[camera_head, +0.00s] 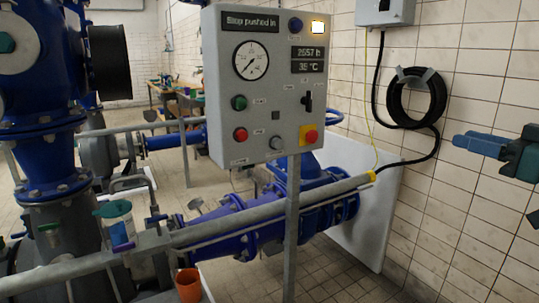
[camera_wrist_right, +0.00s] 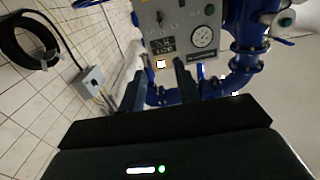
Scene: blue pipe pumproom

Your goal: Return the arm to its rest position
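My right gripper (camera_head: 462,143) comes in from the right edge in the head view, level with the lower part of the control box and well apart from it. In the right wrist view its two dark fingers (camera_wrist_right: 158,88) stand apart with nothing held between them. The grey control box (camera_head: 220,100) stands on a post in the middle of the head view, and shows upside down beyond the fingers in the wrist view (camera_wrist_right: 160,20). My left gripper is not in view.
A coiled black hose (camera_head: 390,100) hangs on the tiled wall between the box and my right gripper. A grey rail (camera_head: 215,228) crosses below the box. Blue pipes (camera_head: 225,232) lie behind it. An orange cup (camera_head: 188,286) and a blue pump column (camera_head: 50,165) are at left.

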